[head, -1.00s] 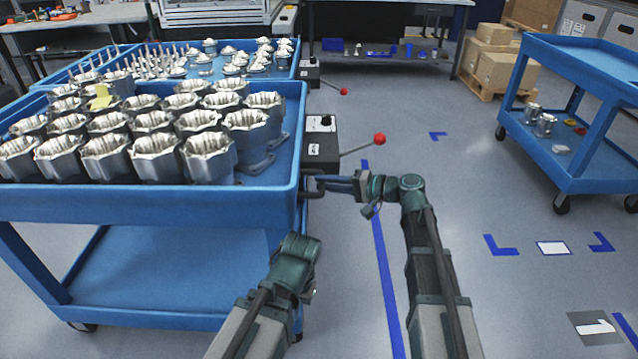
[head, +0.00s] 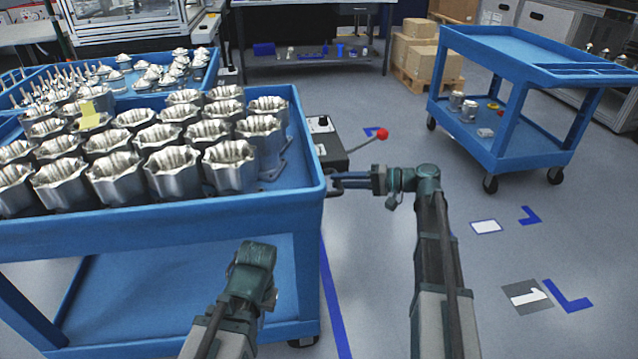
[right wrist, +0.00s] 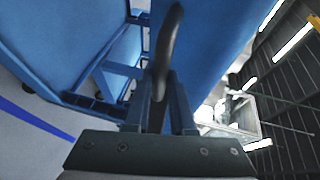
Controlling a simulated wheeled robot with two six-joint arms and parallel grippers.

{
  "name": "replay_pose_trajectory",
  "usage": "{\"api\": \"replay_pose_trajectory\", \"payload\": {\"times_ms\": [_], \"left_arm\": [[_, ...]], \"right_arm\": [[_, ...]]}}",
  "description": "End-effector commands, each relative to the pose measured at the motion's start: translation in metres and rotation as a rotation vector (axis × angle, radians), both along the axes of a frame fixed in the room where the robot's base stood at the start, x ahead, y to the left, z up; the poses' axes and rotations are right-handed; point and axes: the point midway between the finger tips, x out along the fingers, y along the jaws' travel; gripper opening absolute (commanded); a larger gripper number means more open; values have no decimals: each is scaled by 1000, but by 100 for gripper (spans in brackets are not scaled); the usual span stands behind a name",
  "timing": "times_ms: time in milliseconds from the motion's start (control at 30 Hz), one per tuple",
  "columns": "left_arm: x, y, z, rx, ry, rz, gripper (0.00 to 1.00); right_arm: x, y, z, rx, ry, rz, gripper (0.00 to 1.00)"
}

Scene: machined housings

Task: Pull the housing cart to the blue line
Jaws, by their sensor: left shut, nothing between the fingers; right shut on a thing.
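The housing cart (head: 200,218) is a blue cart with rows of metal housings (head: 172,172) on its top tray, at the left of the head view. The blue line (head: 335,310) runs along the floor close by the cart's right side, its far part hidden behind the cart. My right gripper (head: 337,182) is shut on the dark handle at the cart's right end. The curved handle (right wrist: 168,50) also shows between the fingers in the right wrist view. My left gripper (head: 256,256) is shut and empty in front of the cart's lower part; its fingertips are hard to make out.
A control box with a red-knobbed lever (head: 382,134) stands behind the handle. Another blue cart (head: 540,60) stands at the right, with floor marks (head: 487,227) before it. A second loaded tray (head: 150,85) is behind the housings. Floor between is clear.

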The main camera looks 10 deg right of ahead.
Motion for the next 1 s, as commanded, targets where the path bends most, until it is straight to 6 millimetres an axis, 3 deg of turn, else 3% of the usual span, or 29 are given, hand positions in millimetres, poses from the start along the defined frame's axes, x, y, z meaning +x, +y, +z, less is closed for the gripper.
{"api": "replay_pose_trajectory", "payload": {"times_ms": [133, 400, 967, 1000], "left_arm": [[0, 0, -1, 0, 0, 0, 0], [0, 0, -1, 0, 0, 0, 0], [0, 0, -1, 0, 0, 0, 0], [0, 0, -1, 0, 0, 0, 0]], "right_arm": [[3, -27, -4, -11, 4, 0, 0], [2, -55, -4, -12, 4, 5, 0], [1, -65, -4, -12, 4, 3, 0], [1, -65, -4, -12, 3, 2, 28]]}}
